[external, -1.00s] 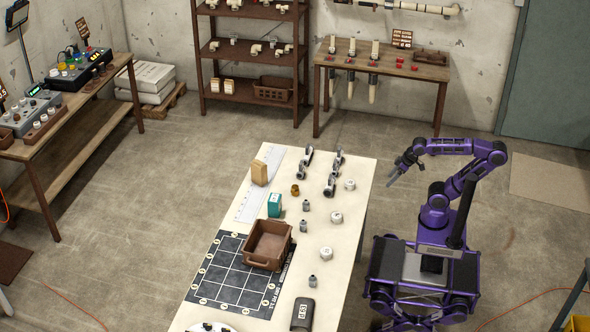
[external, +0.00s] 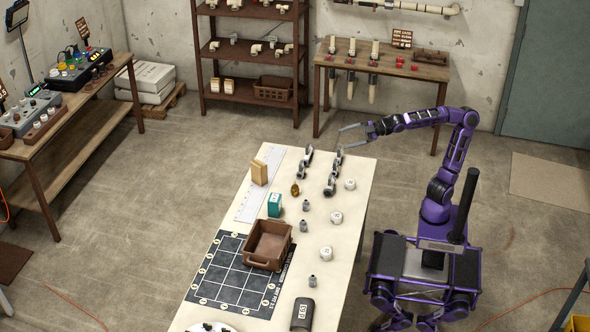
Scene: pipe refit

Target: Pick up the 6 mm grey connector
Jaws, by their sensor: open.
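Small grey connectors stand on the pale table: one near the middle (external: 306,205), one just below it (external: 303,226), and one nearer the front (external: 312,281). Their size marks are too small to read, so I cannot tell which is 6 mm. My gripper (external: 341,139) is open and empty. In the picture it shows at the table's far right corner, above and right of the connectors and apart from them.
Two dark jointed fittings (external: 332,174) (external: 305,165) lie at the table's far end. White round caps (external: 336,216) line the right side.

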